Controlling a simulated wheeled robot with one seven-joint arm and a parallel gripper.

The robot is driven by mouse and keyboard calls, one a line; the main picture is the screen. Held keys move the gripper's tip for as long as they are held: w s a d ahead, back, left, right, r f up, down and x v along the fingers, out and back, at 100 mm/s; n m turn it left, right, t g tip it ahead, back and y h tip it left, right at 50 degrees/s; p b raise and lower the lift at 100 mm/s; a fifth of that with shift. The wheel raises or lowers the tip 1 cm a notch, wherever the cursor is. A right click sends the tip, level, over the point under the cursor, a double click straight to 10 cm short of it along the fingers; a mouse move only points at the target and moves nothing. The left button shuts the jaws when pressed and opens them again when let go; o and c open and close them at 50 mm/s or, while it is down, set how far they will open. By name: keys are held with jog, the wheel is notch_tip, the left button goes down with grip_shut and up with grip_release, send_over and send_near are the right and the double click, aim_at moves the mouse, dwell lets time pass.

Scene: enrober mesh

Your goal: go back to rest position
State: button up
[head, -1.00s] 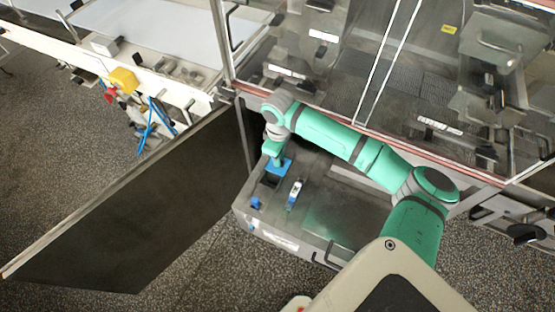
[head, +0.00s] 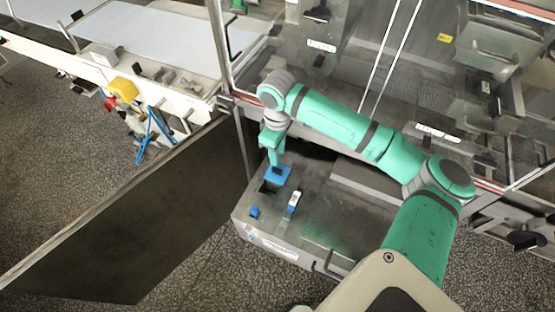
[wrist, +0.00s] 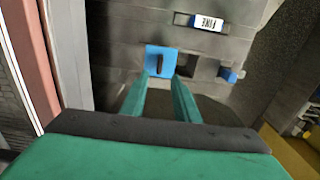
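My gripper (head: 274,163) points down just above a blue square plate (head: 279,175) on the top of a grey metal unit (head: 320,215). In the wrist view, my gripper (wrist: 160,82) has its two green fingers spread with a gap between them. The blue plate (wrist: 153,55) with its upright dark tab (wrist: 160,64) shows beyond the fingertips, in line with the gap. Nothing is held between the fingers. My arm reaches across the unit from the right, bent at the elbow.
A dark square opening (head: 269,187) lies beside the blue plate. A labelled white-and-blue piece (head: 293,203) and a small blue knob (head: 254,211) are on the unit. An open dark door panel (head: 130,220) stands at left. Clear machine panels (head: 350,60) rise behind my arm.

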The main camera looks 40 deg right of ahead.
jog(key=shift+r, duration=0.95)
jog(key=shift+a, duration=0.1)
